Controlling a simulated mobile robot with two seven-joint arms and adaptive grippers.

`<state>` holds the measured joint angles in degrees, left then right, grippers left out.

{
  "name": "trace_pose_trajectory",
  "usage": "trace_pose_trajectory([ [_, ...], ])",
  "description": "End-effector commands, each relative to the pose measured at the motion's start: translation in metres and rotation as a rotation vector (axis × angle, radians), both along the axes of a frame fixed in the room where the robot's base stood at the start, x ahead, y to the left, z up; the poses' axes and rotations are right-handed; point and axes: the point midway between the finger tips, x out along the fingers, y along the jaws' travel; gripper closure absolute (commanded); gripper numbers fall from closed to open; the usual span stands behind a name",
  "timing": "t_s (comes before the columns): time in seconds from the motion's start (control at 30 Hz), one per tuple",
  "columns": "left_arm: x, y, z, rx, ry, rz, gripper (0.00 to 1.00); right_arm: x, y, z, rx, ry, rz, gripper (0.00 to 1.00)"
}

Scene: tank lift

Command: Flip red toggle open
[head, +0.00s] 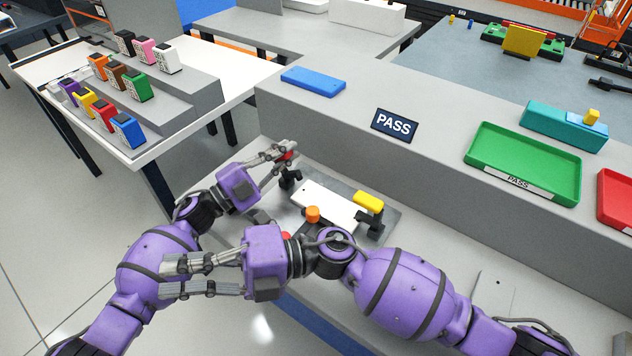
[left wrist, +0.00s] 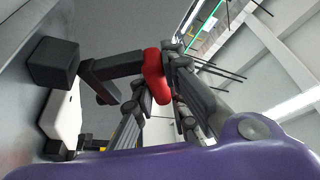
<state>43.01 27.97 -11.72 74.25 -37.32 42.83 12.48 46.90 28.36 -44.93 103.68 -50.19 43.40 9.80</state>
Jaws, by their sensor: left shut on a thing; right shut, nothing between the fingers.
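The red toggle grip (head: 288,155) is at the far left end of a fixture plate (head: 393,222), on a black clamp (head: 291,178). My left gripper (head: 284,151) is shut on the red grip. In the left wrist view the red grip (left wrist: 155,78) sits between the fingers, at the end of a black arm from a black block (left wrist: 52,63). A white panel (head: 328,206) lies on the fixture; its edge shows in the left wrist view (left wrist: 62,120). My right gripper (head: 168,276) is shut and empty, left of the fixture and clear of it.
A yellow grip (head: 368,202) and an orange knob (head: 312,213) stand at the panel. A second red part (head: 285,236) is mostly hidden by my right arm. A grey ledge with a green tray (head: 525,163) and a blue block (head: 313,81) runs behind.

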Motion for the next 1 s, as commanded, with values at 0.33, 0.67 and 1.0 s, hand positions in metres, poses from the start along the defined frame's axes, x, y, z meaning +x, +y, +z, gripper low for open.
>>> trace_pose_trajectory([
  [0.33,-0.001,0.0,-0.002,0.001,0.003,-0.001,1.0,0.075,-0.022,-0.008,-0.389,-0.86,0.312,1.0],
  [0.67,-0.001,0.0,-0.002,0.001,0.003,-0.001,1.0,0.213,-0.164,-0.024,-1.151,-1.23,0.571,1.0],
  [1.0,-0.001,0.0,-0.003,0.001,0.003,-0.001,1.0,0.251,-0.21,-0.008,-1.376,-1.258,0.592,1.0],
])
